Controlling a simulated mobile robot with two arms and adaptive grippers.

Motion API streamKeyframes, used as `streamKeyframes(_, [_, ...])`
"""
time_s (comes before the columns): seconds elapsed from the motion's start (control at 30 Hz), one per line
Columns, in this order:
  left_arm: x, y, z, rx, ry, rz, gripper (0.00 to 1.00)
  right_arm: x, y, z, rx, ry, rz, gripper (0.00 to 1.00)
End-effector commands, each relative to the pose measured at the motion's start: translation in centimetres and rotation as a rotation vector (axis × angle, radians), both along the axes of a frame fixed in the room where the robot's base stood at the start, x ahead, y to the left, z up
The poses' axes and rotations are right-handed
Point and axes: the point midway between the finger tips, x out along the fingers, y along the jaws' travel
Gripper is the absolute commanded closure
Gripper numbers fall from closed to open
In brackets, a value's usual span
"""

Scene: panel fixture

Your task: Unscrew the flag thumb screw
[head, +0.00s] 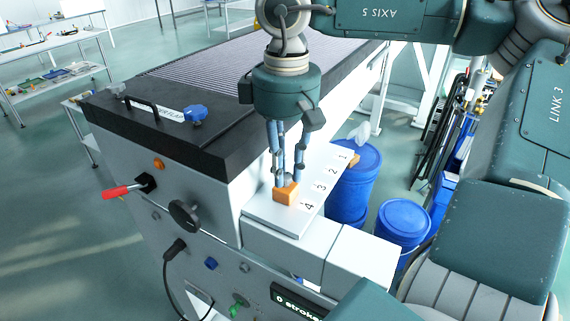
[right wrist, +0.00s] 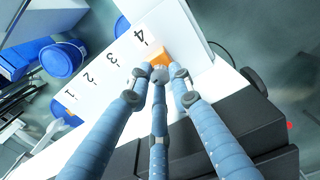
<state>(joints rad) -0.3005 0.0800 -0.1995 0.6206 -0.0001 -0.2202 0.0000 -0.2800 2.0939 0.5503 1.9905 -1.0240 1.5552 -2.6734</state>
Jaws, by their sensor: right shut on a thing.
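My right gripper (head: 285,184) comes down from above onto a plate (head: 262,210) with numbers 1 to 4. Its three blue fingers are closed around an orange block (head: 285,194) beside the number 4. In the right wrist view the fingertips (right wrist: 162,75) hide part of the orange block (right wrist: 182,54). A small green part (head: 238,303) sticks out low on the front panel, apart from the gripper. I cannot tell for sure which part is the flag thumb screw. My left gripper is not in view.
The front panel (head: 160,190) carries a red lever (head: 118,191), a black knob (head: 184,214), a blue knob (head: 211,263) and a cable plug (head: 174,249). A blue knob (head: 194,115) and black handle sit on top. Blue drums (head: 402,222) stand behind the numbered plate.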

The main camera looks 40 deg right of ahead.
Motion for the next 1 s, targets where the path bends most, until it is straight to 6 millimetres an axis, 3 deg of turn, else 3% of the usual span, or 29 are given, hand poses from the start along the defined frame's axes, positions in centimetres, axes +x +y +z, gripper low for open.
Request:
streamKeyframes(0.37, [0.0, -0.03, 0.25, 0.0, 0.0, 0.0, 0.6, -0.11, -0.1, 0.02, -0.003, 0.003, 0.14, 1.0])
streamKeyframes(0.87, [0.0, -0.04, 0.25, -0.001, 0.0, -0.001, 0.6, -0.13, -0.14, -0.02, -0.004, 0.005, 0.155, 1.0])
streamKeyframes(0.9, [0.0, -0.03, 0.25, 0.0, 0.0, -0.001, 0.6, -0.13, -0.13, -0.02, -0.004, 0.005, 0.155, 0.74])
streamKeyframes(0.97, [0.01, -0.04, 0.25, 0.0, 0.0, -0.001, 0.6, -0.12, -0.13, -0.03, -0.003, 0.005, 0.154, 0.62])
streamKeyframes(1.0, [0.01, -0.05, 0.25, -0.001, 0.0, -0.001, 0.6, -0.1, -0.12, -0.03, -0.003, 0.004, 0.154, 0.61])
